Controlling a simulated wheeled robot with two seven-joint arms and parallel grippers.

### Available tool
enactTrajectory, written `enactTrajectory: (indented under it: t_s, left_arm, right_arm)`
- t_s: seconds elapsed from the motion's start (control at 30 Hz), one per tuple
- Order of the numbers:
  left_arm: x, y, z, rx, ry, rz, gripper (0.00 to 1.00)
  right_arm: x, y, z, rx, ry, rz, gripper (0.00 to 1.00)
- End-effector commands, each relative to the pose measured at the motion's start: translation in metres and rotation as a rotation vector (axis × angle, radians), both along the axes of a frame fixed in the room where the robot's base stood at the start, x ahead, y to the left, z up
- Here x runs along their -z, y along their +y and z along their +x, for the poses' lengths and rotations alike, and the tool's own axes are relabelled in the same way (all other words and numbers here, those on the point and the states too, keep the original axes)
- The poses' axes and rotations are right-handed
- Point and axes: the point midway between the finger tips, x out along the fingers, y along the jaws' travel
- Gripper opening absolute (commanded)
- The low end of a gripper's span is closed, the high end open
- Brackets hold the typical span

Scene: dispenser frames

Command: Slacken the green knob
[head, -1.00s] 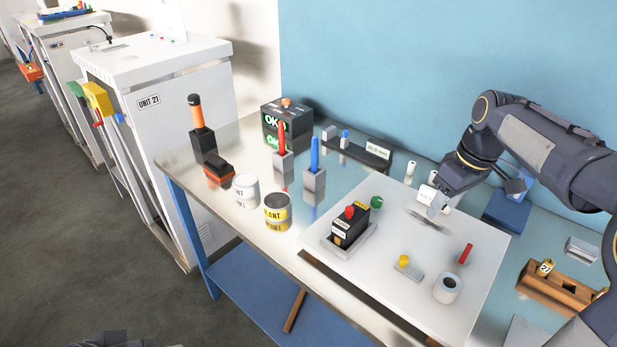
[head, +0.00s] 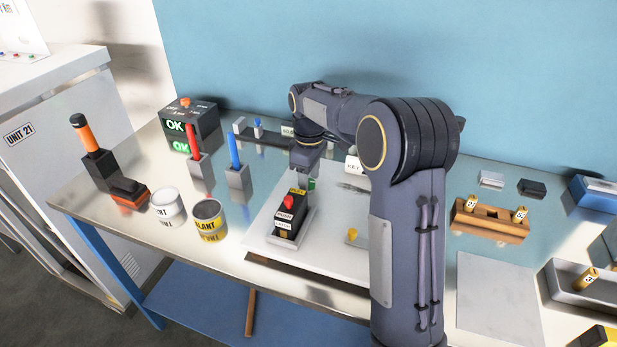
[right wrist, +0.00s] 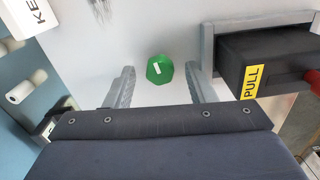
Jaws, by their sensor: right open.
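The green knob (right wrist: 160,69) has a white mark on its top and sits on the pale panel (right wrist: 95,45). In the head view only a sliver of the knob (head: 312,184) shows beside my right gripper (head: 303,178), which hides the rest. In the right wrist view my right gripper (right wrist: 159,76) is open and empty, with one finger on each side of the knob. Gaps show between the knob and both fingers. My left gripper is not in view.
A black block with a red button and PULL label (right wrist: 265,60) stands in a grey holder close beside the right finger. A white KEY block (right wrist: 28,15) lies on the other side. A yellow knob (head: 352,235) and paint cans (head: 209,220) stand nearer the front.

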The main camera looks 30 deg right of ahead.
Motion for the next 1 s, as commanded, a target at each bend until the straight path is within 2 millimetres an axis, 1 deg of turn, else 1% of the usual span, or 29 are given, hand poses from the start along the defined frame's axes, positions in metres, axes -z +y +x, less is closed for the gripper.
enactTrajectory:
  t_s: [0.1,0.3,0.6,0.63,0.67,0.87,1.0]
  left_arm:
    - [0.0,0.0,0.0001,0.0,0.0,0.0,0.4]
    - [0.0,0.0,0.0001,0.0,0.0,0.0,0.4]
    - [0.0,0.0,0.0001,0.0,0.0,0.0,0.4]
    - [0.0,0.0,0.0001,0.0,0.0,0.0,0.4]
    - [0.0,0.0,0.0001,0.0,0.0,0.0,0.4]
    - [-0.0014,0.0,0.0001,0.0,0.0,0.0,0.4]
    - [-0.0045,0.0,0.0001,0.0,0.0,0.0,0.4]
  right_arm:
    - [0.0039,-0.0001,-0.0004,0.0,0.001,0.0,0.5]
    - [0.0039,0.0,-0.0003,0.0,0.0,0.0,0.5]
    - [0.0036,0.0001,-0.0002,0.0,0.0,0.0,0.11]
    - [0.0036,0.0001,-0.0002,0.0,0.0,0.0,0.07]
    - [0.0036,0.0001,-0.0002,0.0,0.0,0.0,0.05]
    - [0.003,0.0002,-0.0003,0.014,0.0,0.0,0.05]
    - [0.0023,0.0001,-0.0001,0.058,0.0,0.0,0.05]
